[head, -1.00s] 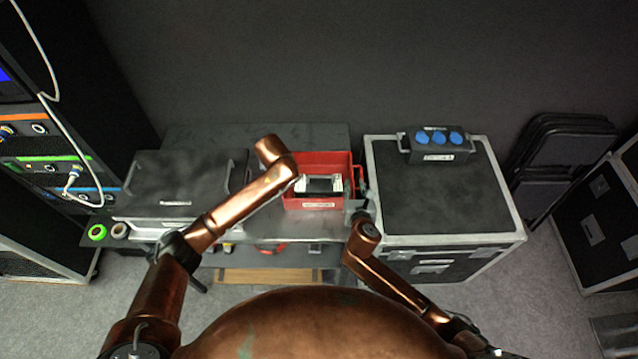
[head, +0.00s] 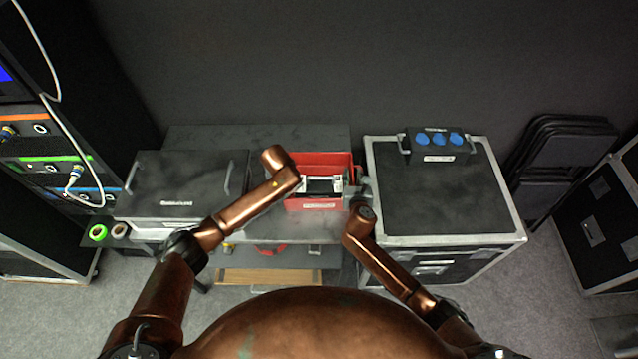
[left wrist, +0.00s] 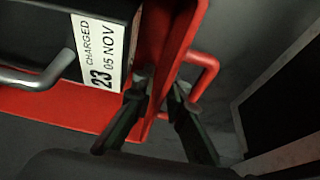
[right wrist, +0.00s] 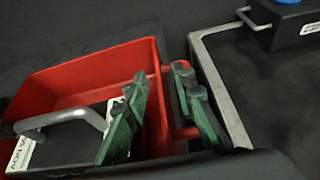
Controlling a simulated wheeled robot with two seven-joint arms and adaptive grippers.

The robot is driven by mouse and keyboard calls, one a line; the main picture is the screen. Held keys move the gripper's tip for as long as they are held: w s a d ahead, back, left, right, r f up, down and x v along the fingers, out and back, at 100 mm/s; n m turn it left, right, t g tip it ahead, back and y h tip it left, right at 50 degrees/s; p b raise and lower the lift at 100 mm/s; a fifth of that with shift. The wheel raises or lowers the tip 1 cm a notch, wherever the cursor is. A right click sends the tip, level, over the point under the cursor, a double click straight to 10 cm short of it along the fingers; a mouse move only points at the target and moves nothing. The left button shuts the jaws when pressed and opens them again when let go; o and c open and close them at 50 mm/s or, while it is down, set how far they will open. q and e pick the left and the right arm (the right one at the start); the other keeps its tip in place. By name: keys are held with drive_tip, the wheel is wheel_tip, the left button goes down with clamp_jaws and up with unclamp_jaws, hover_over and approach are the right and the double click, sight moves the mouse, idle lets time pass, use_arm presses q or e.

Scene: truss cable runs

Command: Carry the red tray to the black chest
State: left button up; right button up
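The red tray (head: 335,160) sits on the grey bench, holding a dark box (left wrist: 52,38) with a metal handle and a "CHARGED" label. It also shows in the right wrist view (right wrist: 80,80). A black chest (head: 435,205) with metal edges stands just right of it; a wide black case (head: 185,185) is on its left. My left gripper (left wrist: 161,86) has its fingers apart on either side of the tray's end wall, beside a red handle. My right gripper (right wrist: 160,80) straddles the opposite end wall, fingers apart. In the head view my left fingers are hidden by my arm.
A black box with blue sockets (head: 437,143) stands on the back of the chest's lid; the front is clear. Folded chairs (head: 565,150) stand at the right, a cable rack (head: 55,165) at the left.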

clamp_jaws()
idle(0.3)
idle(0.5)
drive_tip(key=shift+w+r, duration=0.1)
drive_tip(key=shift+r, duration=0.15)
